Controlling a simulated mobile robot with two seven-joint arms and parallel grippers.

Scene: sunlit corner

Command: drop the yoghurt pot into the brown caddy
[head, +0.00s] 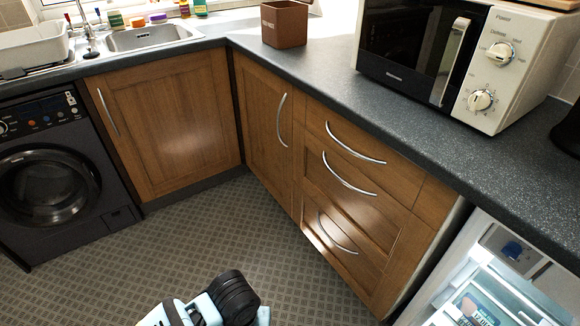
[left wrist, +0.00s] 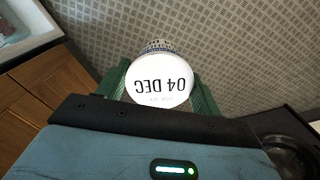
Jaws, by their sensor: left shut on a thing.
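The brown caddy (head: 285,25) stands upright on the worktop in the corner, between the sink and the microwave; its open top faces up. In the left wrist view my left gripper (left wrist: 159,74) has its green fingers on either side of the yoghurt pot (left wrist: 160,86) and is shut on it. The pot's white lid reads "04 DEC" upside down, and a little of its patterned side shows beyond. The pot is over the floor, away from the caddy. The head view shows neither the pot nor the left fingers. My right gripper is in neither view.
A microwave (head: 425,60) stands on the dark worktop (head: 330,75) right of the caddy. A sink (head: 150,37) with several small items behind it lies to the left. An open fridge (head: 490,285) is at lower right, a washing machine (head: 55,180) at left. The floor (head: 215,235) between is clear.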

